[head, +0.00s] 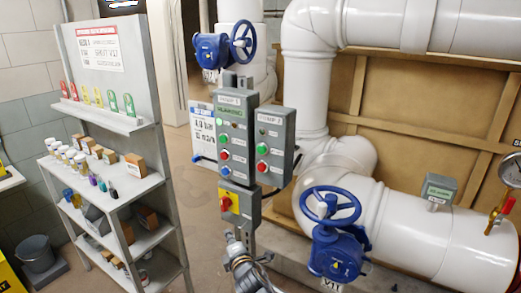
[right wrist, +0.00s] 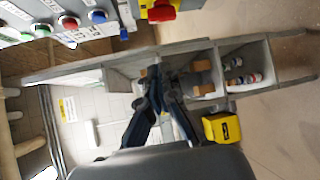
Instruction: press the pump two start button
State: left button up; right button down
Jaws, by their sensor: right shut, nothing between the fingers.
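A grey control panel (head: 242,165) stands upright on a post in the middle of the head view. It has two button boxes side by side. Their labels are too small to read surely. The right box has a green button (head: 262,149) above a red button (head: 262,166). My right gripper (head: 233,240) is below the panel, shut and empty, apart from the buttons. Its fingers (right wrist: 160,75) show in the right wrist view, with panel buttons at upper left. My left gripper is out of view.
A yellow plate with a red knob (head: 226,203) sits low on the panel, just above my right gripper. A blue valve wheel (head: 330,205) and white pipes (head: 400,240) are to the right. A loaded grey shelf (head: 150,185) stands left, with open floor between.

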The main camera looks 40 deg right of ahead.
aim_at(262, 149)
jog(key=d+r+n+t+h, duration=0.1)
jog(key=d+r+h, duration=0.1)
jog(key=r, duration=0.9)
jog(key=d+r+n+t+h, duration=0.1)
jog(key=d+r+t, duration=0.1)
jog(key=r, duration=0.9)
jog(key=shift+w+d+r+n+t+h, duration=0.3)
jog(key=shift+d+r+n+h, duration=0.1)
jog(key=shift+d, duration=0.15)
jog(key=shift+w+d+f, duration=0.1)
jog(key=shift+w+d, duration=0.45)
jog(key=shift+d, duration=0.8)
jog(key=shift+w+d+r, duration=0.1)
jog(key=shift+w+d, duration=0.45)
jog(key=shift+d, duration=0.85)
jog(key=shift+w+d+f, duration=0.1)
jog(key=shift+w+d, duration=0.45)
jog(key=shift+d, duration=0.8)
jog(key=shift+w+d, duration=0.15)
jog(key=shift+d, duration=0.25)
